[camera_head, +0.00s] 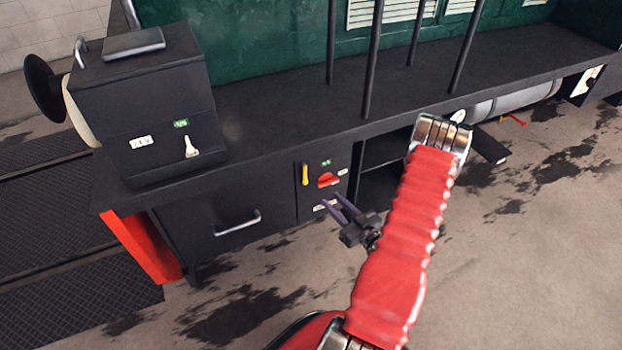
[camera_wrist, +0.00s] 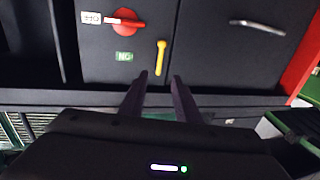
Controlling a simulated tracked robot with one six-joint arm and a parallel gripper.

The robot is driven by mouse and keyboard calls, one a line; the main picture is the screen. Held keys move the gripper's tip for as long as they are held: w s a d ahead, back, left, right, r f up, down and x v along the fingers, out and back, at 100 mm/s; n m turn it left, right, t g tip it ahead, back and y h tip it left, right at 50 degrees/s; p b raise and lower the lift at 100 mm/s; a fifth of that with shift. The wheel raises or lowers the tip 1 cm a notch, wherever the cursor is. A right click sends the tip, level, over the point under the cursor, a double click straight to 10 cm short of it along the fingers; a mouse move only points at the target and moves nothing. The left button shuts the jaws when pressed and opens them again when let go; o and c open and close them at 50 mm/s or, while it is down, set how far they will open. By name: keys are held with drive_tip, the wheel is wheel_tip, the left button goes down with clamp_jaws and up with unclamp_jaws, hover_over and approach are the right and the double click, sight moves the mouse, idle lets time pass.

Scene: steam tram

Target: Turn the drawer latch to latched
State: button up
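A yellow lever (camera_head: 305,174) sits upright on the black cabinet panel beside the drawer; it also shows in the wrist view (camera_wrist: 160,58), upside down. Beside it is a red knob (camera_head: 327,180), seen in the wrist view (camera_wrist: 126,21) with its bar sideways towards a white label. I cannot tell which of the two is the drawer latch. The drawer front (camera_head: 190,228) with its metal handle (camera_head: 237,222) looks flush. My gripper (camera_head: 333,197) is open and empty, apart from both controls.
A dark box with a white switch (camera_head: 191,147) stands on the ledge above the drawer. Several upright posts rise from the ledge. An open shelf (camera_head: 385,180) is right of the panel. A red beam end (camera_head: 142,247) borders the drawer. The floor in front is clear.

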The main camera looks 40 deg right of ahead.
sight(305, 174)
drive_tip(key=w, duration=0.4)
drive_tip(key=w+d, duration=0.1)
drive_tip(key=w, duration=0.8)
drive_tip(key=shift+w+d, duration=0.15)
drive_tip(key=shift+w, duration=0.15)
clamp_jaws()
